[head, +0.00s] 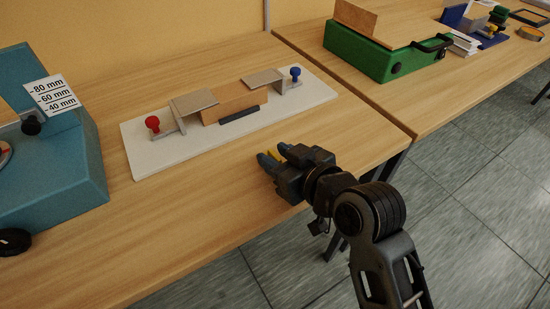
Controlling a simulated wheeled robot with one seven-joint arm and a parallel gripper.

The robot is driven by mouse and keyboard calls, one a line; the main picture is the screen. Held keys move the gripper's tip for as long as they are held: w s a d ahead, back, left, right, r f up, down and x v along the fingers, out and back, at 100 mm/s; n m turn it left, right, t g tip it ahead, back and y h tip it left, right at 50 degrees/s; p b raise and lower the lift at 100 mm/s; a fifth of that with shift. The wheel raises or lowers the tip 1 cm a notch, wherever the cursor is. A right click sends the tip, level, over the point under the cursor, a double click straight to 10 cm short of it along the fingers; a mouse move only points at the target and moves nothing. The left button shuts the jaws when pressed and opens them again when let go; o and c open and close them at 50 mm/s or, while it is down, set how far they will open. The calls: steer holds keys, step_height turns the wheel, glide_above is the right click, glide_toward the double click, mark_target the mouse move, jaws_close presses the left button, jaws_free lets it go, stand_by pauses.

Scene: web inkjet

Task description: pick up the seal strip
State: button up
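A dark narrow strip (240,114), which looks like the seal strip, lies along the front of a wooden block (236,98) on a white base board (161,160). My gripper (272,153) is over the table, in front of the board and to the right of the strip, apart from it. Its two blue-grey fingertips are spread, with some yellow showing between them. I cannot tell whether the yellow is part of the fingers. I see nothing else held.
Clamps with a red knob (153,123) and a blue knob (295,72) and grey plates flank the block. A teal machine (55,170) stands at left. A green box (367,54) stands on the right-hand table. The wooden table (200,215) is clear in front of the board.

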steer(key=shift+w+a+f, duration=0.1)
steer(key=shift+w+a, duration=0.05)
steer(key=shift+w, duration=0.05)
steer(key=shift+c, duration=0.3)
jaws_close()
